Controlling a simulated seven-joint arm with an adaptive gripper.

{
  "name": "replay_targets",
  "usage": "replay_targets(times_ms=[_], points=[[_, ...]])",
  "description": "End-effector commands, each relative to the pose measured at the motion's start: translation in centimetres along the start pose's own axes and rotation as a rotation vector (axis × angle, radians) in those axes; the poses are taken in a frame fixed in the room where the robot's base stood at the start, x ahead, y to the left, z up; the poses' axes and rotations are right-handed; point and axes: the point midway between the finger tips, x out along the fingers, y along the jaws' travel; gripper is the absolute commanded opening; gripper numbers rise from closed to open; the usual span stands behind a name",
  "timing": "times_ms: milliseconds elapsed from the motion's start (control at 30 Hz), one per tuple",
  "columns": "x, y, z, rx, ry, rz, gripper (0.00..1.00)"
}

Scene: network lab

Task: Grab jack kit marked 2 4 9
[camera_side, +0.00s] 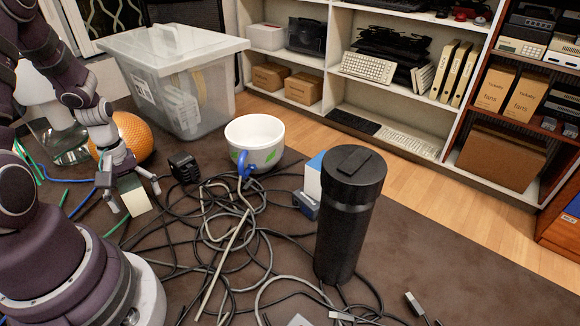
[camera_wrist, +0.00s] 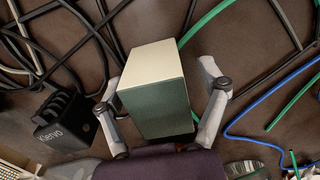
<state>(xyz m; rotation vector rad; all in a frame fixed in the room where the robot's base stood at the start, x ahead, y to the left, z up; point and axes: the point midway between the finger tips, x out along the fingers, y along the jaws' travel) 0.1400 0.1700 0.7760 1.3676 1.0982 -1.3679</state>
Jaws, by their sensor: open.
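A small box (camera_wrist: 155,100) with a cream face and a dark green face sits between the two open fingers of my gripper (camera_wrist: 159,78) in the wrist view. A gap shows on each side, so the fingers seem apart from it. In the side view the same box (camera_side: 135,198) stands on the dark table at the left, under my gripper (camera_side: 134,201). I read no marking 2 4 9 on its visible faces. A second box (camera_side: 312,178), white with blue, stands behind the black tumbler; its marking is not readable either.
Tangled dark cables (camera_side: 235,235) cover the middle table. A black adapter block (camera_side: 184,167) stands close to the box's right, also in the wrist view (camera_wrist: 63,122). A white mug (camera_side: 254,140), orange ball (camera_side: 128,138), clear bin (camera_side: 190,85) and black tumbler (camera_side: 345,220) stand around.

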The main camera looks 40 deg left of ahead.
Motion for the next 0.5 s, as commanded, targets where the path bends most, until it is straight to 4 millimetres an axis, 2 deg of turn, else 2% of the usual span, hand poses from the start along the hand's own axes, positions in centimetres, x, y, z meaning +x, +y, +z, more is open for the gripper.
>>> replay_targets(times_ms=[133, 500], points=[[-0.04, 0.01, -0.02, 0.0, 0.001, 0.0, 0.74], [-0.07, 0.01, -0.01, 0.001, 0.0, 0.0, 0.26]])
